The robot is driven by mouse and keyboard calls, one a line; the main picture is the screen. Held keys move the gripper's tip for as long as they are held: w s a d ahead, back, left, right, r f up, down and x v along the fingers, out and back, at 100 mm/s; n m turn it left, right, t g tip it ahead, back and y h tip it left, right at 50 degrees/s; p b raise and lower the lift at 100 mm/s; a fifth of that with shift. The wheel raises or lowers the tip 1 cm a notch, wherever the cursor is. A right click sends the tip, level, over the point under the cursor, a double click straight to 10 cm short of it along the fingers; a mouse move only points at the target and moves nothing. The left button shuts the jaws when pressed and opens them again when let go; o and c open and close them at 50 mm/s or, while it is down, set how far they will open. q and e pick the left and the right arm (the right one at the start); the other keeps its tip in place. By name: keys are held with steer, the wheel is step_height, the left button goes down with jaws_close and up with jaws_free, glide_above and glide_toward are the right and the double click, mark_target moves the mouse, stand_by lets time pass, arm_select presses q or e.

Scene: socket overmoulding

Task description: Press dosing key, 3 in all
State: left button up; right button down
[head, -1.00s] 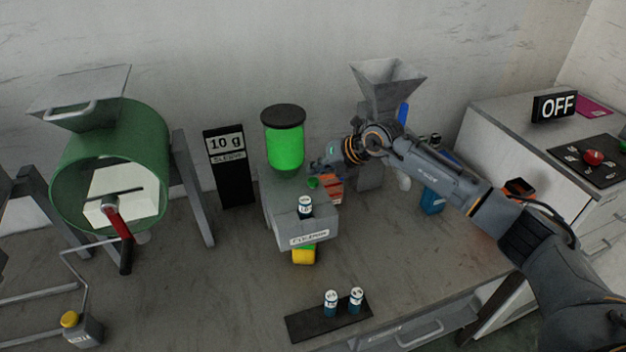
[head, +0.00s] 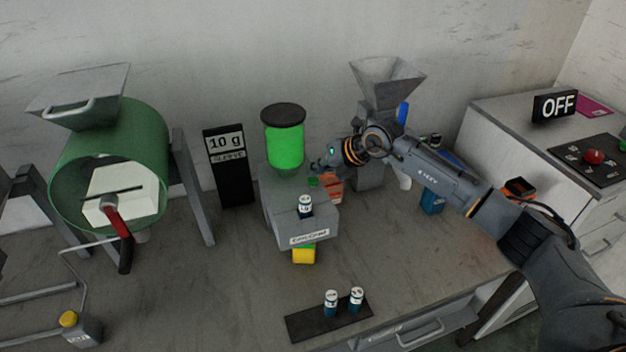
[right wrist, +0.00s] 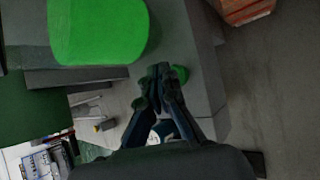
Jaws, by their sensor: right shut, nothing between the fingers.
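The dosing unit (head: 285,222) is a grey box on the bench with a clear cylinder of green material (head: 285,146) on top. Its dosing key looks like the small green button (head: 313,181) on the unit's top; it also shows in the right wrist view (right wrist: 182,74). My right gripper (head: 316,169) is shut and empty, its fingertips (right wrist: 160,72) beside the green button. I cannot tell whether they touch it. A small labelled vial (head: 305,206) stands at the unit's front. My left gripper is out of view.
A black tray (head: 300,326) with two vials (head: 343,299) lies at the bench front. A grey hopper (head: 387,85) stands behind my right arm, a green drum (head: 110,170) at left. An OFF sign (head: 555,106) and red button (head: 593,157) are at right.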

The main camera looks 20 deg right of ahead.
mark_target(316, 180)
steer(key=shift+f+b, duration=0.5)
steer(key=shift+f, duration=0.35)
stand_by(0.7)
stand_by(0.4)
steer(key=shift+r+p, duration=0.7)
steer(key=shift+r, duration=0.4)
steer(key=shift+r+p, duration=1.6)
steer(key=shift+r, duration=0.95)
